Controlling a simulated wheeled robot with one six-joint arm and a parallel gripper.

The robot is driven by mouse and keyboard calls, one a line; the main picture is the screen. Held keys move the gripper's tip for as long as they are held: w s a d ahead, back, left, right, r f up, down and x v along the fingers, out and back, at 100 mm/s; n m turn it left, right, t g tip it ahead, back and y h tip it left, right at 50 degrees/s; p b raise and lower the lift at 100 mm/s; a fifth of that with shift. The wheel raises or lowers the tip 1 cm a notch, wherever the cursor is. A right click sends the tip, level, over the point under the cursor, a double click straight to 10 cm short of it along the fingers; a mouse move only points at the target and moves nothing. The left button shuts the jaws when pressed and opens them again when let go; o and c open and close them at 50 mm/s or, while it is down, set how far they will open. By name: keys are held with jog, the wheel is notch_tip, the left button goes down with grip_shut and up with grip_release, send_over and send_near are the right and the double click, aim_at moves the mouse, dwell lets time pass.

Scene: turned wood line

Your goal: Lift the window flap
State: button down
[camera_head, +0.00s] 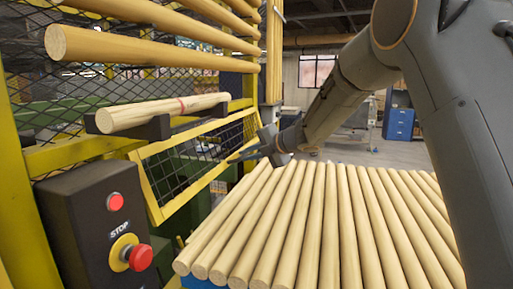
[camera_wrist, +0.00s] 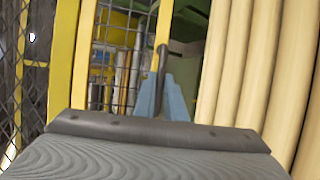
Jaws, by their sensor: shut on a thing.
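The window flap (camera_head: 149,188) is a yellow frame with dark wire mesh, set in the yellow guard at the left of the head view. It hangs tilted, its lower edge standing out from the guard. In the wrist view its yellow frame (camera_wrist: 165,24) runs up the picture beside the mesh. My gripper (camera_head: 245,153) is at the right part of the flap's lower edge. In the wrist view my gripper's blue-grey fingers (camera_wrist: 165,88) are shut on a dark handle bar (camera_wrist: 161,58) beside the flap's frame. The handle's lower end is hidden between the fingers.
Turned wood rods (camera_head: 320,215) lie in a row below and right of the flap. One rod with a red mark (camera_head: 160,113) rests on dark supports above it. More rods (camera_head: 150,48) hang above. A stop button box (camera_head: 90,220) stands at the front left.

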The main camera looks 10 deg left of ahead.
jog(key=d+r+p, duration=0.3)
jog(key=r, duration=0.3)
jog(key=shift+s+d+p, duration=0.3)
jog(key=shift+s, duration=0.1)
jog(key=shift+r, duration=0.15)
jog(key=c, duration=1.8)
grip_release()
jog(key=shift+a, duration=0.25)
jog(key=shift+d+f, duration=0.1)
jog(key=shift+f, duration=0.1)
jog(key=shift+d+f, duration=0.25)
jog(key=b+v, duration=0.2)
jog(key=v, duration=0.5)
jog(key=shift+s+d+r, duration=0.15)
jog(key=shift+s+d, duration=0.05)
jog(key=shift+d, duration=0.15)
